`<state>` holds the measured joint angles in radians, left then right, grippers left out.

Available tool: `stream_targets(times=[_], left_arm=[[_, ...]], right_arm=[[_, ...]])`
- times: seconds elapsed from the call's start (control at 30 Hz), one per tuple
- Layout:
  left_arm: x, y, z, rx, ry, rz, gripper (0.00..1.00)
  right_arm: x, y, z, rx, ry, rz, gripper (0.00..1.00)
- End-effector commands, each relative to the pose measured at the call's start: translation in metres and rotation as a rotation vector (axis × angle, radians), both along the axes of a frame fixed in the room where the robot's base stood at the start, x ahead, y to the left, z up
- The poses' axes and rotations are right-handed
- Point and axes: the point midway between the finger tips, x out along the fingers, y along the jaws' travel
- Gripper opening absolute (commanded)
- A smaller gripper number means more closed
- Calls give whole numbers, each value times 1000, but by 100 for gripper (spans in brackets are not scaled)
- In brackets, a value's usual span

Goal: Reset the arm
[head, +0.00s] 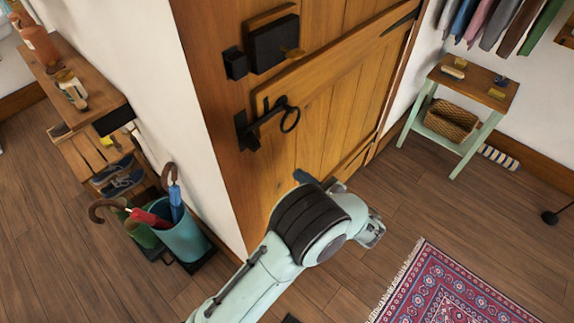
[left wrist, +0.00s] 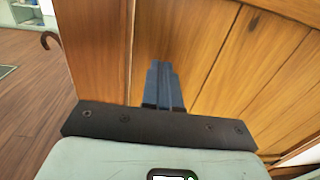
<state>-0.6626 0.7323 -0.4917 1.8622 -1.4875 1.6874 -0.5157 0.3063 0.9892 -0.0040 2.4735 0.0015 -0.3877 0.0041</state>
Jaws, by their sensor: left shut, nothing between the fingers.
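My left arm reaches in from the bottom of the head view, and its gripper (head: 303,177) is in front of the lower part of a wooden plank door (head: 345,100). In the left wrist view, the gripper's two dark fingers (left wrist: 164,85) are shut together with nothing between them. The door's planks fill most of that view behind the fingers. I cannot tell whether the fingertips touch the wood. The door carries a black latch with a ring handle (head: 289,118) above my gripper. My right gripper is not in view.
An umbrella stand (head: 184,240) with umbrellas is at the left, below a shoe bench (head: 85,155). A small green-legged table (head: 468,85) with a wicker basket (head: 451,118) stands at the right. A red patterned rug (head: 450,290) lies at lower right. Bare floor lies between the door and the rug.

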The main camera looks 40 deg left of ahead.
Motion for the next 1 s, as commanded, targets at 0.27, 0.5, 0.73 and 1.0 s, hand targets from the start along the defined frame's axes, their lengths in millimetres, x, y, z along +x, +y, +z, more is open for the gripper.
stream_targets(times=[0.27,0.5,0.73,1.0], left_arm=[[-2,-27,0,-1,0,-3,0],[-3,-27,-2,-7,5,0,0],[-37,-4,-82,-254,114,100,0],[-173,-28,-231,-875,137,564,0]], right_arm=[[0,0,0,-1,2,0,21],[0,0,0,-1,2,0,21],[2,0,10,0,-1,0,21],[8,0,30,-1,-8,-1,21]])
